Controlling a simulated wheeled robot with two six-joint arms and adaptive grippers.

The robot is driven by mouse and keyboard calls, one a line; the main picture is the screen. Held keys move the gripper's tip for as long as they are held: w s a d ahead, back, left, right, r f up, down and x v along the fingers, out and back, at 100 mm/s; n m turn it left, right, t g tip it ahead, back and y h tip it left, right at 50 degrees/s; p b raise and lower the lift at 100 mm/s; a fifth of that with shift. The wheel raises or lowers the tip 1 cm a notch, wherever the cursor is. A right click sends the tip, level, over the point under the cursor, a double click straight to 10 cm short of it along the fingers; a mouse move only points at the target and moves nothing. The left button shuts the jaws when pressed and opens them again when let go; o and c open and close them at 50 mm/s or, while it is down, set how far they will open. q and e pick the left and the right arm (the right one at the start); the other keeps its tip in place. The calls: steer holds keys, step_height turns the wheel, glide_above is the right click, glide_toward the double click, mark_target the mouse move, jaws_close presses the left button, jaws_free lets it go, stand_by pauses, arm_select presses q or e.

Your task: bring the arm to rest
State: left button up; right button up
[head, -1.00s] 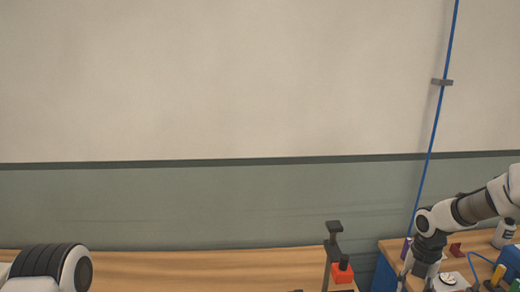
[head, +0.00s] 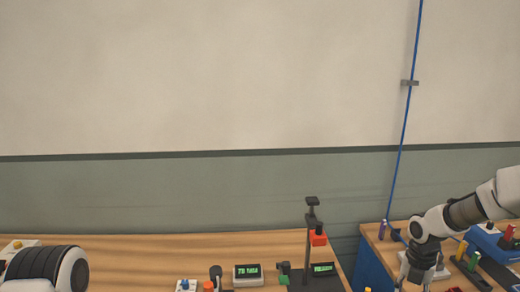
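My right arm comes in from the right edge of the head view and bends down over the right-hand bench. Its gripper (head: 414,282) points down at the bottom edge, over a pale device (head: 438,272). The fingertips are cut off or hidden, so their opening does not show. Of my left arm only a rounded dark-and-white link shows at the bottom left; the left gripper is out of view.
A wooden table (head: 150,246) runs along the wall, with a black stand (head: 310,240) holding a red block and display boxes (head: 247,275). A blue-sided bench (head: 370,268) stands right, crowded with coloured items. A blue cable (head: 404,130) runs down the wall.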

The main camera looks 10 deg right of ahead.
step_height(320, 180, down, 10)
steer(key=s+a+n+g+b, duration=0.1)
steer(key=s+a+g+b, duration=0.1)
steer(key=a, duration=0.1)
steer(key=s+a+f+m+b, duration=0.2)
steer(key=s+a+f+m, duration=0.45)
steer(key=s, duration=0.25)
steer(key=s+a+f+m+g+b, duration=0.1)
steer(key=s+a+f+m+b, duration=0.3)
steer(key=s+f, duration=0.5)
steer(key=s+a+f+m+b, duration=0.1)
steer(key=s+a+f+m, duration=0.55)
steer(key=s, duration=0.35)
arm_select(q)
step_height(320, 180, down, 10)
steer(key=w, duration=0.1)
arm_select(e)
steer(key=w+m+t, duration=0.1)
steer(key=m, duration=0.2)
steer(key=w+r+m+t, duration=0.1)
steer(key=m, duration=0.3)
steer(key=w+m+t, duration=0.1)
steer(key=w+m, duration=0.1)
steer(key=m, duration=0.2)
steer(key=shift+w+d+r, duration=0.1)
steer(key=shift+d+r, duration=0.1)
steer(key=shift+d, duration=0.15)
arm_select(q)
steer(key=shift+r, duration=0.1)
